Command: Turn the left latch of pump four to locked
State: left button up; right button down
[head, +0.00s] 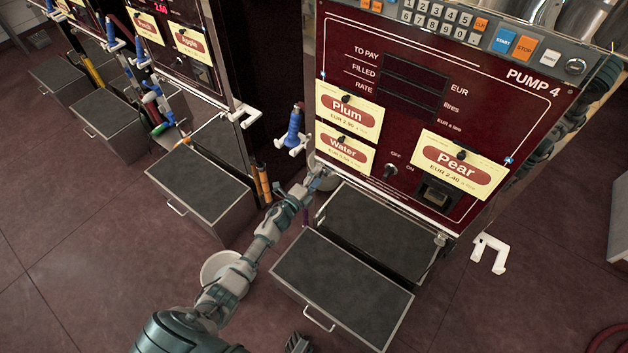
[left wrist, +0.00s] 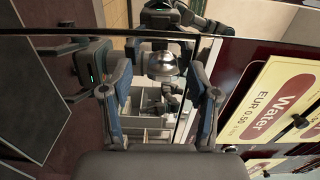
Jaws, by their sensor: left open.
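Pump four (head: 470,120) is the dark red panel at the right of the head view. My left gripper (head: 318,176) is at the lower left corner of this panel. In the left wrist view its two fingers (left wrist: 161,100) stand apart, with the panel's metal edge showing between them. The left latch is not clear in either view; the gripper covers that corner in the head view. A small metal fitting (head: 441,239) sits at the panel's lower right corner.
The Water card (head: 344,152) is just above my left gripper; it also shows in the left wrist view (left wrist: 275,100). A blue nozzle (head: 294,126) hangs left of the panel. A grey-topped box (head: 342,288) stands below. A white bucket (head: 218,266) is beside my left arm.

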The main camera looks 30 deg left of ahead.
pick_arm(q)
jog(key=s+a, duration=0.1)
jog(key=s, duration=1)
jog(key=shift+s+a+f, duration=0.15)
jog(key=shift+s+a, duration=0.2)
jog(key=shift+s, duration=0.05)
jog(key=shift+f, duration=0.1)
jog(key=s+d+f+n+g+y+p, duration=0.2)
jog(key=s+f+n+g+p, duration=0.15)
jog(key=s+f+n, duration=0.4)
jog(key=s+d+f+n+g+y+p, duration=0.15)
jog(key=s+f+n+g, duration=0.35)
jog(key=s+f, duration=0.5)
jog(key=s+d+f+n+g+p, duration=0.1)
jog(key=s+d+f+g, duration=0.3)
jog(key=s, duration=0.6)
jog(key=s+d+f+n+g+h+p, duration=0.1)
jog(key=s+d+f+n+g+p, duration=0.1)
jog(key=s+d+f, duration=0.3)
jog(key=s+n+g, duration=0.1)
jog(key=s, duration=0.3)
jog(key=shift+s+n+g, duration=0.35)
jog(key=shift+s, duration=0.05)
pick_arm(e)
jog(key=s+f, duration=0.2)
jog(key=f, duration=0.8)
jog(key=s+f+g, duration=0.1)
jog(key=s+f, duration=0.1)
jog(key=f, duration=0.8)
jog(key=shift+d, duration=0.25)
